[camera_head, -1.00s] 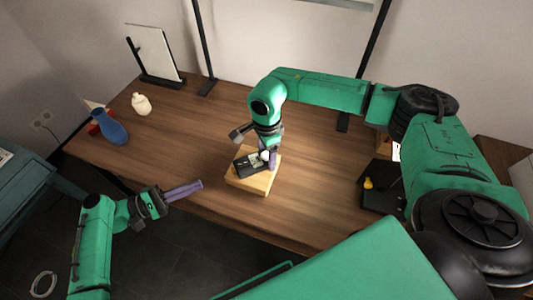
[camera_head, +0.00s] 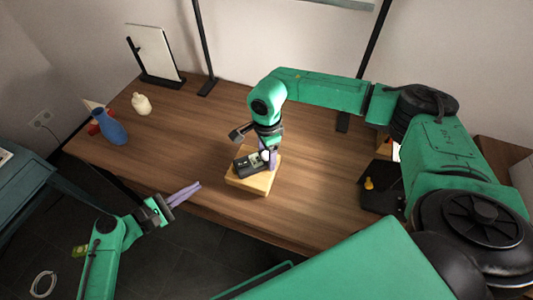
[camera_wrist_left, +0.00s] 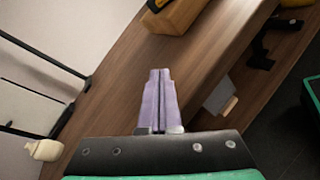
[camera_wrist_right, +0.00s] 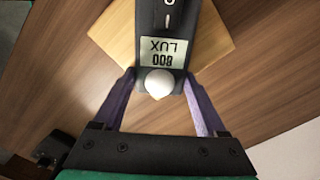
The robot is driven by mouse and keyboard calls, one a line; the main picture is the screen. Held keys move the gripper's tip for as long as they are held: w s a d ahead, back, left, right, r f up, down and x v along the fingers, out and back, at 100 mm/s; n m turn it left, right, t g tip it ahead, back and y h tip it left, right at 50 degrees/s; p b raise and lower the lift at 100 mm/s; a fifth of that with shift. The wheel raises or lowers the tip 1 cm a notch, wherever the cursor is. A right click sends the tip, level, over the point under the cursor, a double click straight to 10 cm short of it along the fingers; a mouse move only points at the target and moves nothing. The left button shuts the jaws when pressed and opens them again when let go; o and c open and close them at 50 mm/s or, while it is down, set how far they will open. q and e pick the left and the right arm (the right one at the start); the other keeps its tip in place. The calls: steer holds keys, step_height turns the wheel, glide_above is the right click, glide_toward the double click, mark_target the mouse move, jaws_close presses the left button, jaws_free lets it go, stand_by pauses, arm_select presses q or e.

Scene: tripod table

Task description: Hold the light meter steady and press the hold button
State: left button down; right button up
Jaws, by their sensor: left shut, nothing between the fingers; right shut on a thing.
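The light meter (camera_head: 249,162) is a dark handheld device lying on a wooden block (camera_head: 257,184) on the table. In the right wrist view the light meter (camera_wrist_right: 163,35) shows a display reading 800 LUX and a white dome at its near end. My right gripper (camera_head: 268,160) is shut on the light meter, with a purple finger on each side (camera_wrist_right: 161,82). My left gripper (camera_head: 197,187) is shut and empty at the table's front edge, left of the block; its purple fingers touch in the left wrist view (camera_wrist_left: 158,76). The hold button cannot be made out.
A blue vase (camera_head: 110,127) and a cream bottle (camera_head: 141,103) stand at the left of the table (camera_head: 190,140). A white panel on a black stand (camera_head: 155,52) is at the back left. A black stand with a yellow knob (camera_head: 380,195) is at the right. The table between left gripper and vase is clear.

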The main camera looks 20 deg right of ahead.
arm_select(q)
steer(key=r+n+t, duration=0.1)
steer(key=s+r+n+t+y, duration=0.1)
steer(key=t, duration=0.1)
steer(key=s+r+n+t+y, duration=0.1)
steer(key=n+t, duration=0.1)
steer(key=shift+s, duration=0.25)
arm_select(e)
steer(key=shift+s+r, duration=0.1)
arm_select(q)
steer(key=shift+s+r+n+t, duration=0.1)
steer(key=shift+r+n+t, duration=0.2)
glide_toward(233, 164)
steer(key=x, duration=0.4)
steer(key=shift+w+a, duration=0.25)
steer(key=shift+a, duration=0.1)
stand_by(0.7)
steer(key=shift+d, duration=0.45)
steer(key=shift+d, duration=0.25)
stand_by(0.4)
steer(key=shift+a, duration=0.75)
